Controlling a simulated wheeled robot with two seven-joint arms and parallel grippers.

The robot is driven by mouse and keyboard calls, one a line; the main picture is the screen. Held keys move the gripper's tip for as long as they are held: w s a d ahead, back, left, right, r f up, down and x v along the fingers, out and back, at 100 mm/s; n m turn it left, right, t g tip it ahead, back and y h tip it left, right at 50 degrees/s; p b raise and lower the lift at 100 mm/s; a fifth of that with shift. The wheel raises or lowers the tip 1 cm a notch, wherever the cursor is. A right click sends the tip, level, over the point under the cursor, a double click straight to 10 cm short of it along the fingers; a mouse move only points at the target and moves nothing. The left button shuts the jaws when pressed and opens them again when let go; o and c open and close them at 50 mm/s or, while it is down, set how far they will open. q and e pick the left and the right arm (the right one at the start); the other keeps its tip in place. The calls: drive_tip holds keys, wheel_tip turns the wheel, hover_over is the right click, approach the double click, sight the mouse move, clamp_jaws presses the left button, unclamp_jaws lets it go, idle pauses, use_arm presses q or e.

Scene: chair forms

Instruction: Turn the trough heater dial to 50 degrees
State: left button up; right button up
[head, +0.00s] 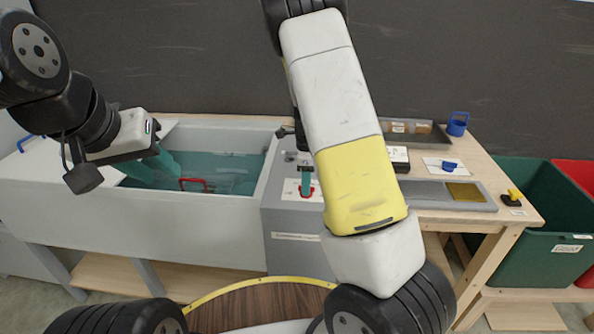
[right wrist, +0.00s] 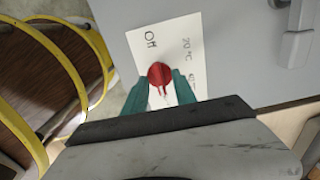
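The heater dial is a red round knob (right wrist: 160,75) on a white label sheet (right wrist: 140,50) with handwritten marks; "Off" and "20 °C" are legible, and a further mark is partly covered by a finger. My right gripper (right wrist: 161,83) has one teal finger on each side of the dial, very close to it; I cannot tell whether they touch. In the head view the dial (head: 311,193) is partly hidden by the right fingers. My left gripper (head: 160,160) is above the trough (head: 200,206), away from the dial; its finger opening is unclear.
The trough holds water with a red-handled item (head: 193,184) in it. To the right, the wooden bench (head: 480,215) carries a grey tray (head: 480,203), blue items and a yellow-handled tool (head: 514,196). A green bin (head: 530,250) stands beyond.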

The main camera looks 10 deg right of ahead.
drive_tip(key=shift+r, duration=3.95)
